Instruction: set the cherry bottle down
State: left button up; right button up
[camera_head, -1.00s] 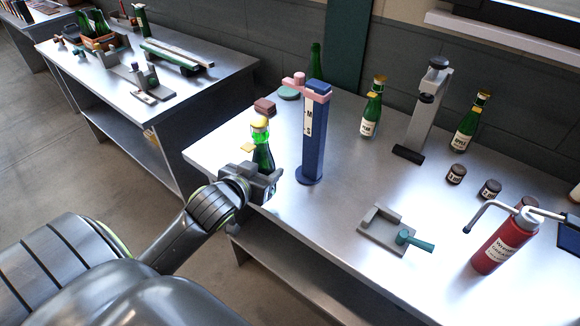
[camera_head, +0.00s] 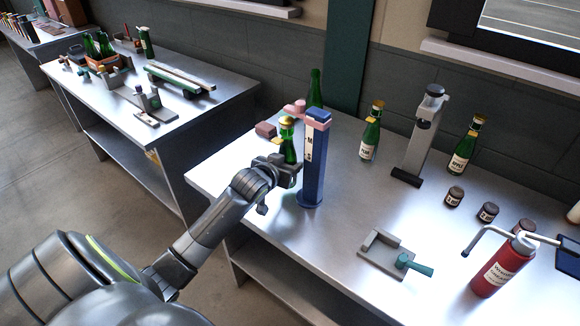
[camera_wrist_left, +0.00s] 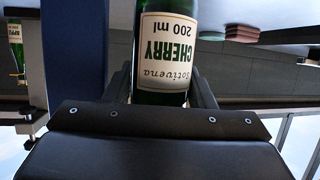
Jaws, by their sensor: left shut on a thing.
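The cherry bottle (camera_head: 289,150) is green with a gold top. It is upright near the left end of the near workbench (camera_head: 235,178), just left of the blue stand (camera_head: 314,165) with its pink arm. My left gripper (camera_head: 289,172) is shut on its lower body. In the left wrist view the bottle's label (camera_wrist_left: 165,52) reads CHERRY upside down, between the fingers. My right gripper is not in view.
A tall green bottle (camera_head: 315,88) and a dark red block (camera_head: 265,130) are behind. Two labelled bottles (camera_head: 370,138) (camera_head: 464,148) flank a grey press (camera_head: 418,140). A grey fixture with a teal handle (camera_head: 388,255) and a red canister (camera_head: 502,265) are toward the front right.

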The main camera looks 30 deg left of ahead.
pick_arm(q)
jog(key=shift+w+a, duration=0.1)
jog(key=shift+w, duration=0.95)
jog(key=shift+f+p, duration=0.45)
jog(key=shift+f, duration=1.25)
jog(key=shift+f, duration=0.15)
jog(key=o, duration=1)
jog(key=shift+s, duration=0.1)
jog(key=v, duration=1.2)
jog(key=shift+b, duration=0.3)
